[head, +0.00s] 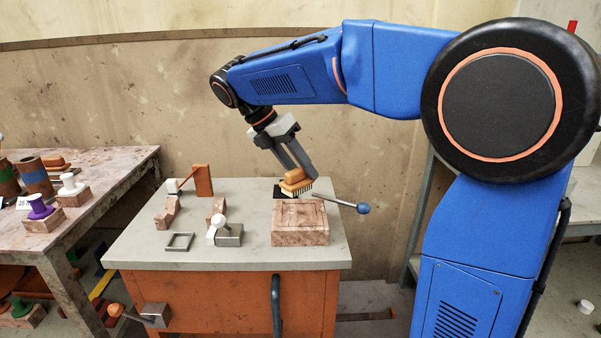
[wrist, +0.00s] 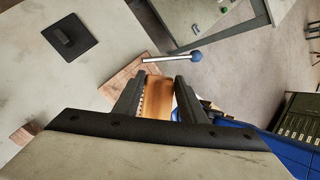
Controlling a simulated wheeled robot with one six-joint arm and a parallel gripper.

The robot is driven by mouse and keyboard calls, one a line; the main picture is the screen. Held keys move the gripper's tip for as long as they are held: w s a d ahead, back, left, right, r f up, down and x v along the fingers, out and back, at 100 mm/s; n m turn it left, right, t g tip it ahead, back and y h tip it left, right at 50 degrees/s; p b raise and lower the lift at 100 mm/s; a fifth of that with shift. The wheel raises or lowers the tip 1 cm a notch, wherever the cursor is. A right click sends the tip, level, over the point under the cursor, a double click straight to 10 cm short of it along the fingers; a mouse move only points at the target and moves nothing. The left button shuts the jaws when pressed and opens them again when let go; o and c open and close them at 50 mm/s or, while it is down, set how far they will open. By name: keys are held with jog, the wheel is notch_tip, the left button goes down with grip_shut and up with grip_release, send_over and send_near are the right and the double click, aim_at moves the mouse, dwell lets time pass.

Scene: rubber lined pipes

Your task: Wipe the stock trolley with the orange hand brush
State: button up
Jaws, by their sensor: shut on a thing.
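My gripper (head: 301,172) is shut on the orange hand brush (head: 294,177). The brush has an orange-tan body and a row of pale bristles. The brush also shows in the wrist view (wrist: 158,98), between the two dark fingers of my gripper (wrist: 159,82). The stock trolley (head: 225,258) appears to be the orange cabinet with a grey top. The brush is over the right part of that top, by the back edge of a brownish stone-like block (head: 300,236). I cannot tell whether the bristles touch anything.
A rod with a blue ball end (head: 362,208) juts past the trolley's right edge. A black pad (wrist: 58,42) lies on the top. A cluttered workbench (head: 110,163) is farther left.

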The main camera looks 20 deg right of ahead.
jog(key=shift+r, duration=1.5)
jog(key=shift+w, duration=0.15)
